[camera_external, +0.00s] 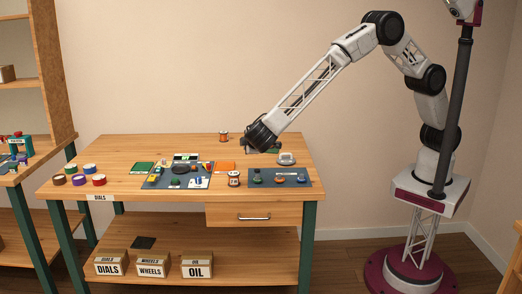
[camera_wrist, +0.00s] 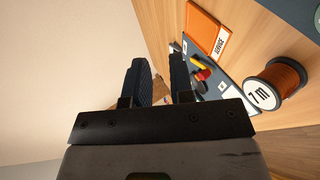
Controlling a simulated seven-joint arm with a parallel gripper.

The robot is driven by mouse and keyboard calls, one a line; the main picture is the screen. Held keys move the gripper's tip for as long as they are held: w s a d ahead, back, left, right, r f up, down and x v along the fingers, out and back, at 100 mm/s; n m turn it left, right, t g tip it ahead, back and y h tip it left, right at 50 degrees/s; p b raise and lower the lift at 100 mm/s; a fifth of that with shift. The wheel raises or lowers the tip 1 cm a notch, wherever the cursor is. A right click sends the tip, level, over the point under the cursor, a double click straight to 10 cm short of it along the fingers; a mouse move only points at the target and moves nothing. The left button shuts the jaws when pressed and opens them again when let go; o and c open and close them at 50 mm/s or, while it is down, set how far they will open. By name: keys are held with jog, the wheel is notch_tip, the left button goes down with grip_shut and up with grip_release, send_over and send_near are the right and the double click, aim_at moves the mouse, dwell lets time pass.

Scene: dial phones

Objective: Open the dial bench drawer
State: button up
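The dial bench (camera_external: 120,155) is a wooden table with green legs. Its drawer (camera_external: 225,214) sits under the right part of the top and looks shut, with a silver bar handle (camera_external: 253,218) on its front. My gripper (camera_external: 247,146) is above the back right part of the bench top, well above and behind the handle and apart from it. In the wrist view my gripper (camera_wrist: 160,75) shows two dark fingers with a gap between them and nothing held. The drawer does not show in the wrist view.
A blue mat (camera_external: 262,184) with small parts lies above the drawer. A wire spool (camera_wrist: 275,85) and an orange service card (camera_wrist: 207,25) lie near my gripper. Several tape rolls (camera_external: 80,180) stand at the left. Labelled boxes (camera_external: 197,267) are on the lower shelf. The drawer front looks unobstructed.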

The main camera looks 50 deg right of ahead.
jog(key=shift+n+t+y, duration=0.5)
jog(key=shift+n+t, duration=0.1)
jog(key=shift+t, duration=0.2)
jog(key=s+a+f, duration=0.1)
jog(key=s+a, duration=0.1)
jog(key=a, duration=0.1)
jog(key=s+a+f, duration=0.2)
jog(key=a, duration=0.1)
jog(key=s+a+f, duration=0.2)
jog(key=shift+a+f, duration=0.25)
jog(key=shift+a, duration=0.15)
jog(key=s+a+f+t, duration=0.1)
jog(key=s+a+f, duration=0.4)
jog(key=s+f, duration=0.1)
jog(key=t+h, duration=0.1)
send_near(254, 219)
jog(key=w, duration=0.2)
jog(key=shift+w+d+f, duration=0.15)
jog(key=shift+d+f, duration=0.3)
jog(key=shift+w, duration=0.2)
jog(key=shift+x, duration=3.75)
jog(key=shift+d, duration=0.15)
jog(key=shift+c, duration=0.2)
grip_shut()
